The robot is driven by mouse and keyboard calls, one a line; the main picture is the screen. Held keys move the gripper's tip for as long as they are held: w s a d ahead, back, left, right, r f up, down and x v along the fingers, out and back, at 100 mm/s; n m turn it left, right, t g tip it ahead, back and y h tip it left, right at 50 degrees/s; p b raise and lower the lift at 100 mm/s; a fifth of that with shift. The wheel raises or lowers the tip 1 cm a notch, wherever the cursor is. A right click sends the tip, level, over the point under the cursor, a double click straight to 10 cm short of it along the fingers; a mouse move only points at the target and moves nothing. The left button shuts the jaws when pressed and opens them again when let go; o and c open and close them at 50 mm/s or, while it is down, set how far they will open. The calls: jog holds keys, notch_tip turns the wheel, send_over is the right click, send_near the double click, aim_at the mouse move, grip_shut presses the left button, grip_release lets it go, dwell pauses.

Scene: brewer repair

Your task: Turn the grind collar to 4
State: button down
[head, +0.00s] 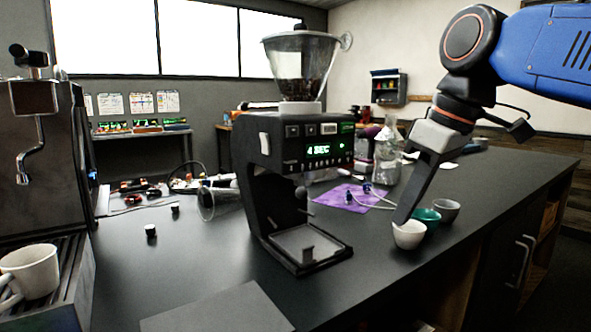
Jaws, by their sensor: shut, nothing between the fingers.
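The black grinder (285,185) stands upright on the dark counter, with a clear hopper (302,62) of dark beans on top. A pale collar ring (300,107) sits under the hopper; its markings are too small to read. The green display (318,150) on the grinder's front reads "4 SEC". My gripper (401,219) is shut and empty, pointing down to the right of the grinder and well apart from the collar. Its tips overlap the rim of a white cup (409,235) in the picture; I cannot tell whether they touch.
A teal cup (427,217) and a grey cup (446,210) stand behind the white one. A brewer (35,150) with a mug (30,270) is at left. The counter's front middle is mostly clear.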

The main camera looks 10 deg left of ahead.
jog(key=a+r+n+g, duration=0.1)
jog(key=a+r+n, duration=0.4)
jog(key=a+r, duration=0.45)
jog(key=n+g, duration=0.2)
jog(key=n, duration=0.2)
send_near(302, 184)
jog(key=s+a+f, duration=0.2)
jog(key=a+f, duration=0.1)
jog(key=f, duration=0.4)
jog(key=shift+a+y, duration=0.35)
jog(key=shift+y, duration=0.05)
